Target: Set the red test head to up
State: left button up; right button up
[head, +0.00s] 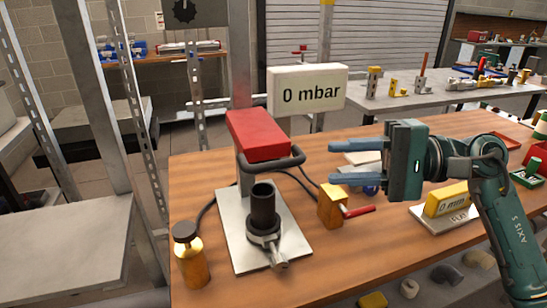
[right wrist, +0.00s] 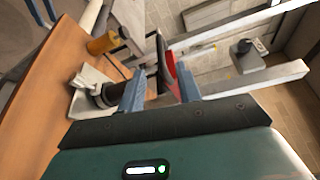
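The red test head (head: 258,134) is a red block with a dark looped handle (head: 280,162) at its front. It sits on a grey post above a white base plate (head: 238,243), over an upright black cylinder (head: 264,206). My right gripper (head: 332,162) is open to the right of the handle, its two blue fingers pointing left towards it and apart from it. In the right wrist view the red head (right wrist: 171,72) and the dark handle show beyond the gap between the fingers (right wrist: 158,92), which looks empty. My left gripper is not in view.
A display (head: 307,90) reading "0 mbar" stands behind the head. A yellow block with a red lever (head: 332,206) is right of the plate. A brass bottle (head: 189,255) stands front left.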

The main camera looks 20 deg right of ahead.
aim_at(284, 163)
jog(key=p+x, duration=0.3)
jog(key=x, duration=0.6)
jog(key=shift+w+a+r, duration=0.1)
jog(key=shift+a+r, duration=0.05)
jog(key=shift+a, duration=0.15)
jog(key=shift+w+a, duration=0.2)
jog(key=shift+a, duration=0.25)
jog(key=shift+f, duration=0.2)
grip_shut()
